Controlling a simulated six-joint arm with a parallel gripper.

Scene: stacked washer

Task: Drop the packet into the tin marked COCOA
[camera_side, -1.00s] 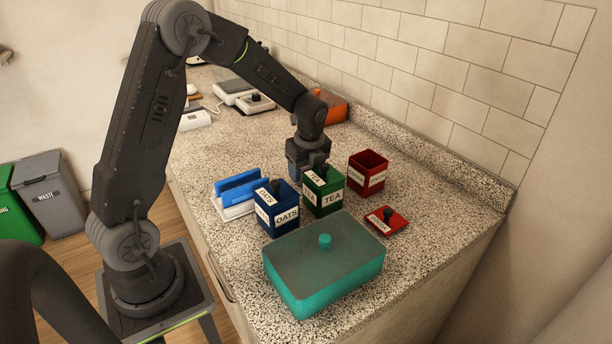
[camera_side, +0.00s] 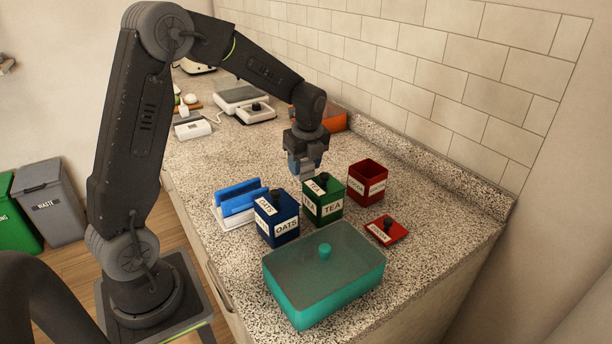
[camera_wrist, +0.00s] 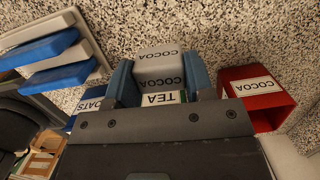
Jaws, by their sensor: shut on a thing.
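My gripper (camera_side: 305,166) is shut on a pale grey packet marked COCOA (camera_wrist: 160,65). In the wrist view the packet sits between the two blue fingers (camera_wrist: 160,82). In the side view the gripper is above the counter, just behind the green TEA tin (camera_side: 323,201). The red COCOA tin (camera_side: 368,183) stands upright and open to the right of the gripper, apart from it. It also shows at the right of the wrist view (camera_wrist: 258,88). Its inner floor is hidden in the side view. A red lid (camera_side: 400,236) with a dark knob lies flat in front of it.
The blue OATS tin (camera_side: 276,222) and the TEA tin both have lids on. A teal lidded box (camera_side: 325,285) stands at the front. A blue and white rack (camera_side: 237,205) stands left. A scale (camera_side: 238,98) and an orange box (camera_side: 333,118) are farther back.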

